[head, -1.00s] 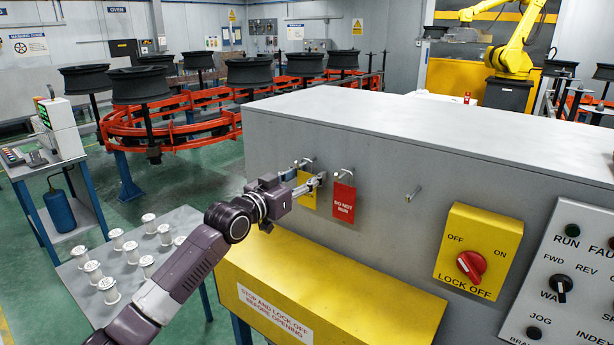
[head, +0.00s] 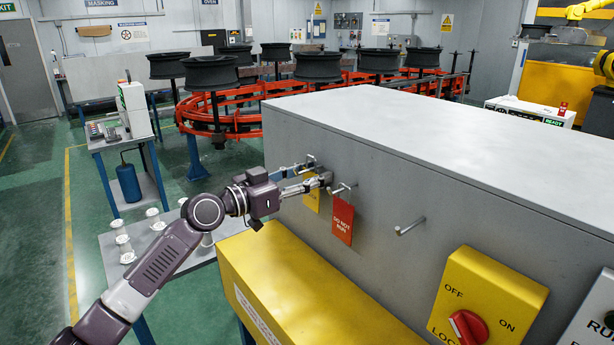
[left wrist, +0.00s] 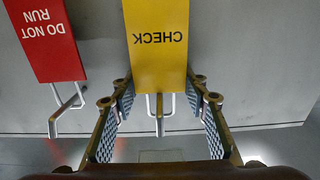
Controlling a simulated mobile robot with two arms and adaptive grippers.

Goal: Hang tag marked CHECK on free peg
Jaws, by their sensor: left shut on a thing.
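The yellow CHECK tag (head: 312,199) is at the leftmost peg on the front of the grey cabinet. In the left wrist view the CHECK tag (left wrist: 158,45) appears upside down, with a pale wire or peg at its edge. My left gripper (head: 318,173) is shut on this tag, with one finger at each side of it in the wrist view (left wrist: 160,88). I cannot tell whether the tag still bears on the peg. A bare peg (head: 410,226) sticks out to the right of the red DO NOT RUN tag (head: 343,220). My right gripper is not in view.
The red tag hangs on the middle peg, close beside my left gripper. A yellow ledge (head: 300,290) juts out below the pegs. A yellow lock-off switch box (head: 485,298) is at the right. The cabinet face around the bare peg is clear.

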